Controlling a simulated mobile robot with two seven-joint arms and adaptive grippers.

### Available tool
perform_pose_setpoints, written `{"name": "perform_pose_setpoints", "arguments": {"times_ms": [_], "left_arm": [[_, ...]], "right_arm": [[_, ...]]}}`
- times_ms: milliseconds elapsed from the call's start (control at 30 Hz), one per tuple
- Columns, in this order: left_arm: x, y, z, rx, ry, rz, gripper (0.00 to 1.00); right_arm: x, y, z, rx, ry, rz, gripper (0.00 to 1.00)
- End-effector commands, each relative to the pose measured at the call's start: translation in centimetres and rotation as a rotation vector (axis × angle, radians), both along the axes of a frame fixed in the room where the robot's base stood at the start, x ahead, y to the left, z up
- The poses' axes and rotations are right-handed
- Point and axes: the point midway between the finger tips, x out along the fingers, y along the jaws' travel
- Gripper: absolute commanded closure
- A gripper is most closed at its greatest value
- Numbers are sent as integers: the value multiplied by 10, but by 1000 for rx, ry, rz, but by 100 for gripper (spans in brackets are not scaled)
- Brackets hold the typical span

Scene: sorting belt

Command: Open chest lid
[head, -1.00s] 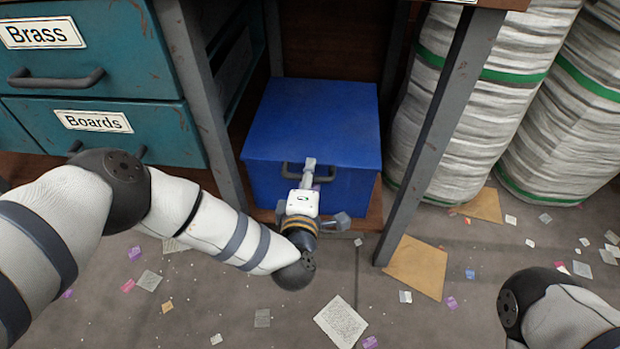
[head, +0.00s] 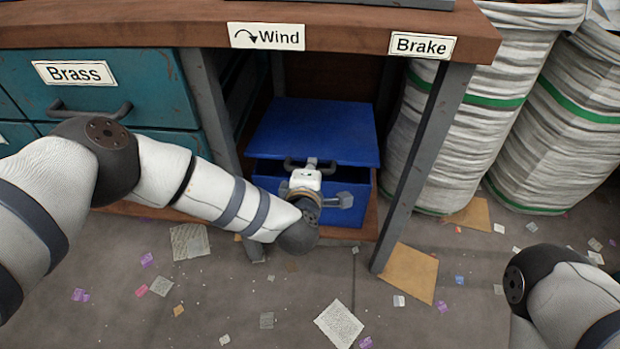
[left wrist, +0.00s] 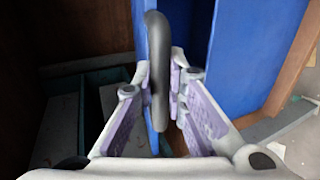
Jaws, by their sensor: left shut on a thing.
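The blue chest (head: 345,220) stands on a low wooden shelf under the bench. Its blue lid (head: 318,130) is raised a little at the front, with a dark gap between it and the box. A dark bar handle (head: 291,164) is on the lid's front edge. My left gripper (head: 312,164) is at the handle and shut on it. In the left wrist view the handle (left wrist: 157,75) passes between the two fingers of my left gripper (left wrist: 175,95). The inside of the chest cannot be made out in the head view. My right gripper is out of view.
Bench legs (head: 425,165) stand on both sides of the chest. The bench top (head: 350,27) with Wind and Brake labels overhangs it. Teal drawers (head: 115,85) are at left, white bags (head: 455,125) at right. Paper scraps litter the floor.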

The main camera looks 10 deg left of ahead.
Motion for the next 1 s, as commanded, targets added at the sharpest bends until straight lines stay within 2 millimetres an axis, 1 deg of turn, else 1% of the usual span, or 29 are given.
{"name": "perform_pose_setpoints", "arguments": {"times_ms": [33, 200, 400, 600, 700, 1000], "left_arm": [[6, 0, 31, -2, 17, 1, 100], [19, 0, 68, 0, 36, 1, 100], [39, 0, 104, -1, 38, 1, 100], [54, 0, 127, -1, 39, 2, 100], [59, 0, 134, -1, 40, 0, 100], [64, 0, 138, -1, 43, 2, 100]], "right_arm": [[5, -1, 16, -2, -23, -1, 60], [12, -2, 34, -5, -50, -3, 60], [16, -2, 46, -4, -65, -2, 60], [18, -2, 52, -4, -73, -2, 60], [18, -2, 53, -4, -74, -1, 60], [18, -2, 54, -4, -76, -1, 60]]}}
